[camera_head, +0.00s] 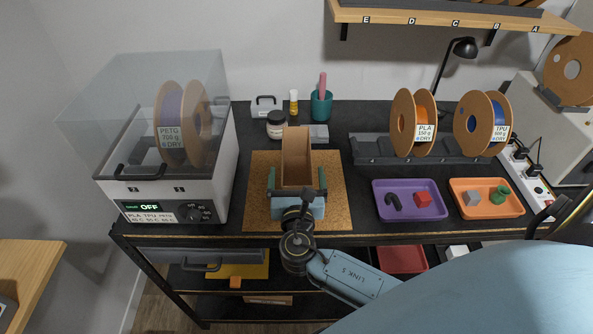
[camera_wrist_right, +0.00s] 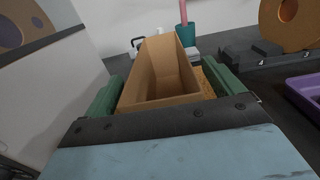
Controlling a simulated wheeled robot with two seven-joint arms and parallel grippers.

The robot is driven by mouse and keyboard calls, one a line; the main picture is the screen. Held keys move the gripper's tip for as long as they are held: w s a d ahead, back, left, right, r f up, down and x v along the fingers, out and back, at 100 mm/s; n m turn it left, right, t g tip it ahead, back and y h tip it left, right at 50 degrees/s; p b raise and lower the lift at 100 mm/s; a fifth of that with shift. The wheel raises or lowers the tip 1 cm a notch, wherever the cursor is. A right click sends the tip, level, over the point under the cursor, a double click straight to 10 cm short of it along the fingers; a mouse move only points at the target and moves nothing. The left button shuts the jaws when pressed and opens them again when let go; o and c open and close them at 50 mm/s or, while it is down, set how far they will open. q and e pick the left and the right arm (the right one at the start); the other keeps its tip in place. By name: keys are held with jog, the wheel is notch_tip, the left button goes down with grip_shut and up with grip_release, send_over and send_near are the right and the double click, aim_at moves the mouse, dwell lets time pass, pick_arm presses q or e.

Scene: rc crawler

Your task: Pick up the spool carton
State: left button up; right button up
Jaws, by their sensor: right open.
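The spool carton (camera_head: 296,150) is a tall, narrow brown cardboard box, open at the top and empty as far as I can see. It stands on a cork mat (camera_head: 335,200) in the middle of the dark workbench. My right gripper (camera_head: 297,177) is open, with one green finger on each side of the carton. In the right wrist view the carton (camera_wrist_right: 160,75) lies between the fingers of the gripper (camera_wrist_right: 162,80). The left finger is close to its wall; I cannot tell whether either finger touches. The gripper hides the carton's lower near part. My left gripper is not in view.
A filament dryer (camera_head: 170,200) with a clear lid stands left. A purple tray (camera_head: 405,212) and an orange tray (camera_head: 487,211) lie right, before a rack (camera_head: 365,150) with two spools. A jar (camera_head: 276,125) and teal cup (camera_head: 321,106) stand behind the carton. A shelf (camera_head: 440,20) overhangs.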

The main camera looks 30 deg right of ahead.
jog(key=shift+x, duration=0.85)
jog(key=shift+c, duration=0.4)
jog(key=c, duration=1.3)
jog(key=shift+o, duration=0.2)
jog(key=shift+r, duration=0.1)
